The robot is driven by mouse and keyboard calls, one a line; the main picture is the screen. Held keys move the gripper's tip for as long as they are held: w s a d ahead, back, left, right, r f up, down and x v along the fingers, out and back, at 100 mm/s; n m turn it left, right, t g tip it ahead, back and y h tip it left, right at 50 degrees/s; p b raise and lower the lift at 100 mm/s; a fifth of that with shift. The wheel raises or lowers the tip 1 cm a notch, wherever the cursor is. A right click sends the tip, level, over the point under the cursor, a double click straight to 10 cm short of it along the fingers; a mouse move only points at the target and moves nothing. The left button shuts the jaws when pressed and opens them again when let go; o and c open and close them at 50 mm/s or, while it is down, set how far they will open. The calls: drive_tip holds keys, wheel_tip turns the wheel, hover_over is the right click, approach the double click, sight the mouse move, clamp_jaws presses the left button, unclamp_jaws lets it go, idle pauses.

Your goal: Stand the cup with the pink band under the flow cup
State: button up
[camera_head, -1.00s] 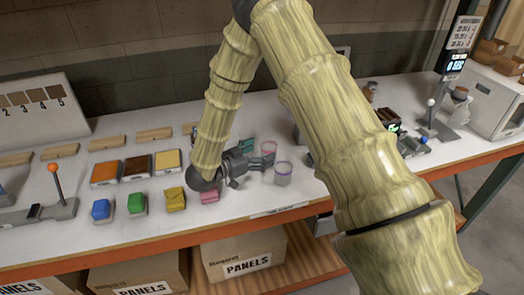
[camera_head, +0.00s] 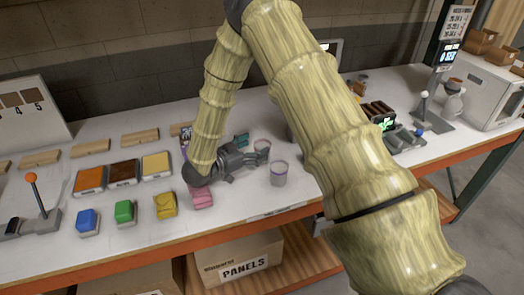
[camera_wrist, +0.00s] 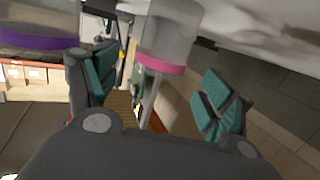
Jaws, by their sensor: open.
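The cup with the pink band (camera_wrist: 165,45) is clear-walled and shows in the wrist view between the teal finger pads, tilted in that picture. My gripper (camera_wrist: 162,85) is open around it, with a gap at both pads. In the head view my gripper (camera_head: 252,150) is low over the bench, and the pink-band cup (camera_head: 263,146) is partly hidden at its fingers. A cup with a purple band (camera_head: 278,174) stands just in front, apart from it. The flow cup appears to be the metal cup on a stand (camera_head: 453,98) at the far right.
Colored blocks, including a pink one (camera_head: 200,196) close to my wrist, line the front edge. Paint trays (camera_head: 123,172) lie at left. My arm hides the middle of the bench.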

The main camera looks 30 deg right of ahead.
sight(268, 141)
drive_tip(key=p+x, duration=0.1)
drive_tip(key=x, duration=0.2)
drive_tip(key=shift+d+r+p, duration=0.1)
drive_tip(key=shift+d+p, duration=0.15)
drive_tip(key=shift+p, duration=0.05)
drive_tip(key=shift+d+f, duration=0.2)
drive_tip(key=shift+d, duration=0.15)
drive_tip(key=shift+a, duration=0.1)
drive_tip(key=shift+c, duration=0.4)
drive_tip(key=c, duration=0.9)
drive_tip(key=shift+c, duration=0.3)
drive_tip(key=shift+r, duration=0.15)
